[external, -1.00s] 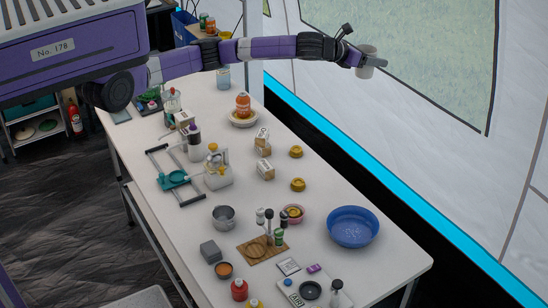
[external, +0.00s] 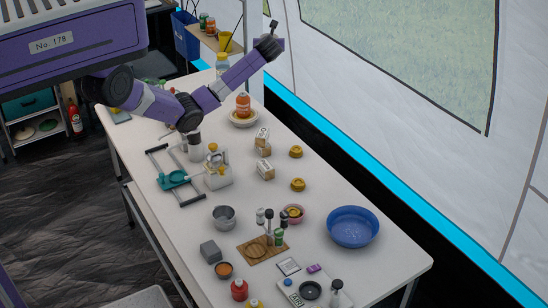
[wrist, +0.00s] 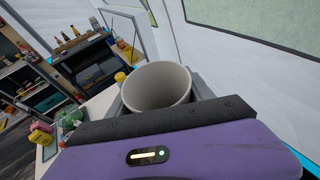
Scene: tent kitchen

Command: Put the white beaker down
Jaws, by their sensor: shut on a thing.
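The white beaker (wrist: 157,86) shows in the wrist view with its open mouth towards the camera, and it looks empty. My gripper (wrist: 160,98) is shut on it, with a finger on each side of the beaker. In the external view my gripper (external: 269,46) is raised at the far end of the table, near its right edge by the tent wall. The beaker cannot be made out there. The white table (external: 335,185) is below and nearer the camera.
A clear bottle (external: 222,65) stands behind my arm. A blue basin (external: 352,227) is at the near right. Bare tabletop lies between the small yellow items and the right edge.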

